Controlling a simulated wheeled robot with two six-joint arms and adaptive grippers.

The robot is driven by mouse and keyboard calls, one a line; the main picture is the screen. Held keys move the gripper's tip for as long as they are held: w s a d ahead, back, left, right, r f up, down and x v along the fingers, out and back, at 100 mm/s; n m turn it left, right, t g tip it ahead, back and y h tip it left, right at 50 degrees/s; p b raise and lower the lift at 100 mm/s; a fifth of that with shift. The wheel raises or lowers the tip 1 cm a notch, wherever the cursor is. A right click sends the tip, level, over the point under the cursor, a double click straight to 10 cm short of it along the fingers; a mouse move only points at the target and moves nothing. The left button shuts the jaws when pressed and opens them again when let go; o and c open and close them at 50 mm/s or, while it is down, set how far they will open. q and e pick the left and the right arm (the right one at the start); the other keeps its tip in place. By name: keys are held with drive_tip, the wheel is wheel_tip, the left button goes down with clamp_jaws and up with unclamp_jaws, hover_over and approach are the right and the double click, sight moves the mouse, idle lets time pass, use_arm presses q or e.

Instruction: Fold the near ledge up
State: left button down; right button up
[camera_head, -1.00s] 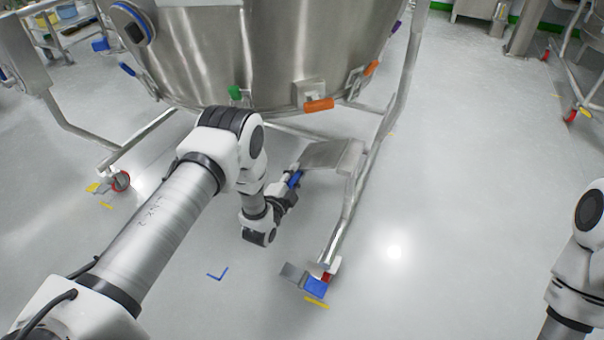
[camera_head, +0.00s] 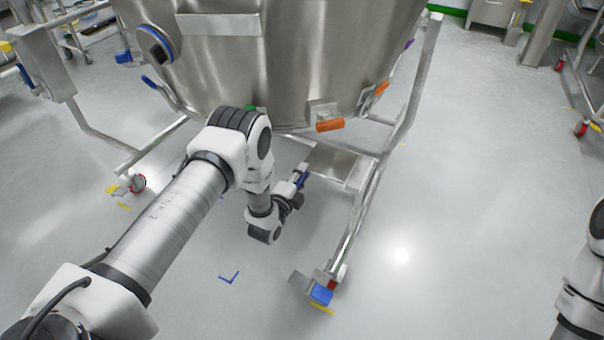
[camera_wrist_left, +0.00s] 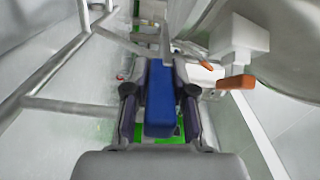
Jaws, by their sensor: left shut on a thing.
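The near ledge (camera_head: 335,162) is a flat grey metal plate on the right side of the steel vessel's frame, below the vessel in the head view. My left gripper (camera_head: 301,181) is at its left end, shut on a blue handle (camera_wrist_left: 160,105). In the left wrist view the handle is a blue block between the two dark fingers, with a thin grey metal strip beyond it. My left wrist hides part of the handle in the head view. The exact tilt of the ledge is hard to tell. My right gripper is out of view.
The big steel vessel (camera_head: 290,60) stands over the ledge, with an orange handle (camera_head: 330,125) on its lower rim. A frame leg (camera_head: 365,205) runs down to a castor with a blue pedal (camera_head: 321,294). The floor (camera_head: 450,200) to the right is clear.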

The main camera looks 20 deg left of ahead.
use_arm(q)
drive_tip(key=shift+r, duration=0.2)
drive_tip(key=c, duration=1)
unclamp_jaws()
drive_tip(key=shift+s, duration=0.35)
drive_tip(key=s, duration=1.1)
drive_tip(key=shift+s+a, duration=0.15)
